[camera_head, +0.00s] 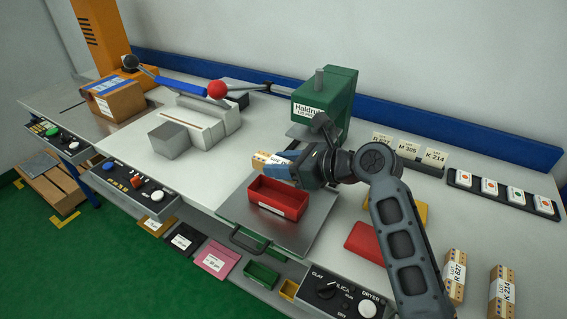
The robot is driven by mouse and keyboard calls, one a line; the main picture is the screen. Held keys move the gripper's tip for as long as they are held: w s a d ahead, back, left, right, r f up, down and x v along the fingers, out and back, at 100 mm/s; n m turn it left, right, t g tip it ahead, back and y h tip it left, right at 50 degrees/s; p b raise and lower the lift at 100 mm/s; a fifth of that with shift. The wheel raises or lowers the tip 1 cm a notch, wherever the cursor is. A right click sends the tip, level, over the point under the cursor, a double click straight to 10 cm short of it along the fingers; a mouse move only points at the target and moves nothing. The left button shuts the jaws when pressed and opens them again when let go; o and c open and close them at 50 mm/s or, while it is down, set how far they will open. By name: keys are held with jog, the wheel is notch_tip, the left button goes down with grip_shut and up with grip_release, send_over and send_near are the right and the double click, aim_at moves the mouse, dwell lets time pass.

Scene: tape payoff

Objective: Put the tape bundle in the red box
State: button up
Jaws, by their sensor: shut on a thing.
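The red box (264,204) is an open-topped tray with a white label on its front. It stands on a grey metal plate (308,232) in the middle of the bench. My gripper (277,164) is shut on a tape bundle (263,159), a tan piece with a white label. The bundle is held above the back left part of the box, apart from it. My gripper hides part of the bundle. The inside of the box looks empty where it shows.
A green press (327,98) marked "Haldrup" stands behind. A red lid-like piece (366,241) lies right of the plate. Labelled tape bundles stand at the front right, K 214 (502,288) and R 627 (455,276). A grey block (169,140) stands left.

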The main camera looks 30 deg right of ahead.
jog(key=shift+f+b, duration=1.6)
jog(key=shift+b, duration=0.25)
jog(key=shift+a+f, duration=0.1)
jog(key=shift+f, duration=0.7)
jog(key=shift+f+p, duration=0.1)
jog(key=shift+p, duration=0.7)
jog(key=o, duration=1.2)
jog(key=v, duration=0.7)
jog(key=shift+s, duration=0.3)
